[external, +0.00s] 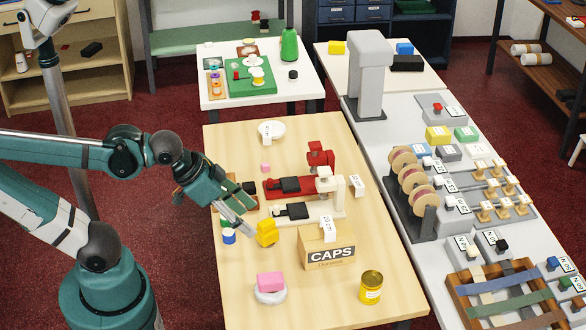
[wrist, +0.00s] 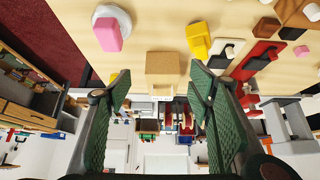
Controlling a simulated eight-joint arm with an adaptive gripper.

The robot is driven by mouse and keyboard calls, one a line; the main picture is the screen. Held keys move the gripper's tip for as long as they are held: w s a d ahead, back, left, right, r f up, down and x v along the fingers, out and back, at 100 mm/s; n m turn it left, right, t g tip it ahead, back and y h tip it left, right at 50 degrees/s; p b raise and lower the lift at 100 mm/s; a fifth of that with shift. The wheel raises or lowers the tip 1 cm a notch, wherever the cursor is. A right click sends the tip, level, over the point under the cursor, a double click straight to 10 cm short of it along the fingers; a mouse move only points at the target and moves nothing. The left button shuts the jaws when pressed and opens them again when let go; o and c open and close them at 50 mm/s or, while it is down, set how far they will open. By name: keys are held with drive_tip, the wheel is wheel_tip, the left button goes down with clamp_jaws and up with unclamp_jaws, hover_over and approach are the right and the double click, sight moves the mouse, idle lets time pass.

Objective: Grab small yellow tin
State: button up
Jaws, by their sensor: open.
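A small yellow tin (external: 372,288) with a gold-coloured top and a pale label stands upright near the front right of the wooden table. It is to the right of the cardboard CAPS box (external: 327,250). My gripper (external: 248,228) is well to the left of the tin, beside a separate yellow object (external: 267,233). In the wrist view my gripper (wrist: 160,88) has its two green-padded fingers wide apart with nothing between them. The box (wrist: 163,68) and yellow object (wrist: 199,42) lie beyond the fingertips there.
A pink block (external: 270,281) rests on a white dish (external: 271,296) at the table's front. A red device (external: 288,187) and a cream device (external: 308,208) stand behind the box. A blue-and-white cylinder (external: 229,237) is beside my gripper. The wood between dish and tin is clear.

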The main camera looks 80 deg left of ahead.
drive_tip(key=m+g+h+p, duration=0.3)
drive_tip(key=m+p, duration=0.5)
drive_tip(key=p, duration=0.2)
hover_over(367, 275)
drive_tip(key=s+a, duration=0.5)
drive_tip(key=s, duration=0.2)
drive_tip(key=f, duration=0.1)
drive_tip(key=w+d+f+p, duration=0.1)
drive_tip(key=w+f, duration=0.1)
drive_tip(key=w+d+f+m+g+p, duration=0.1)
drive_tip(key=f, duration=0.1)
drive_tip(key=w+d+f+m+p, duration=0.1)
drive_tip(key=w+f, duration=0.1)
drive_tip(key=shift+w+d+f, duration=0.15)
drive_tip(key=shift+w+d, duration=0.05)
drive_tip(key=shift+w, duration=0.15)
drive_tip(key=shift+w+d+f+m+h+p, duration=0.3)
drive_tip(key=shift+f+m+h+p, duration=0.1)
drive_tip(key=shift+f, duration=0.15)
drive_tip(key=shift+f, duration=0.1)
drive_tip(key=shift+b+x, duration=0.3)
drive_tip(key=shift+x, duration=0.9)
